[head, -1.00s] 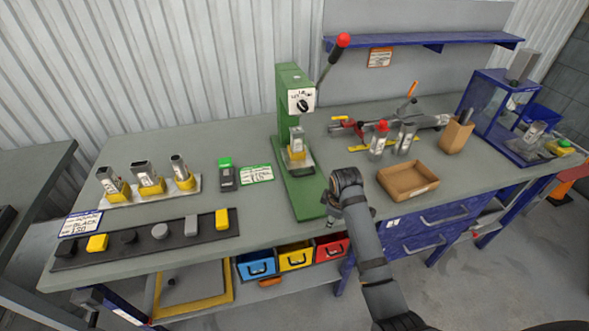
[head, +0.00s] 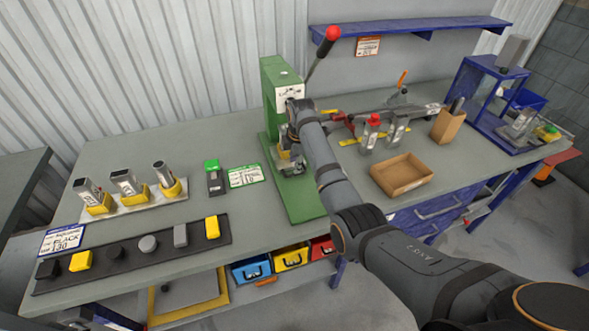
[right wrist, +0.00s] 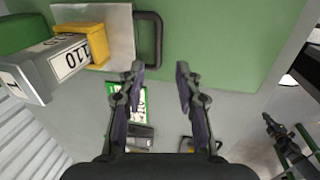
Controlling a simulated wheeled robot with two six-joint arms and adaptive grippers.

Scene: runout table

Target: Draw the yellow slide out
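The slide of the green press (head: 275,80) is a steel plate (right wrist: 118,35) with a yellow holder (right wrist: 97,42) and a black bar handle (right wrist: 149,42) at its edge. A grey metal housing (right wrist: 45,68) marked 110 sits in the yellow holder. In the head view the yellow holder (head: 283,155) is partly hidden by my right arm. My right gripper (right wrist: 159,74) is open and empty. In the right wrist view its fingertips lie just short of the handle, apart from it. My left gripper is not in view.
The press lever with a red knob (head: 332,34) rises above my right arm. A cardboard tray (head: 402,190) and red-capped bottle (head: 371,132) stand to the right. A green-topped device (head: 214,180) and a label card (head: 245,176) lie left of the green base.

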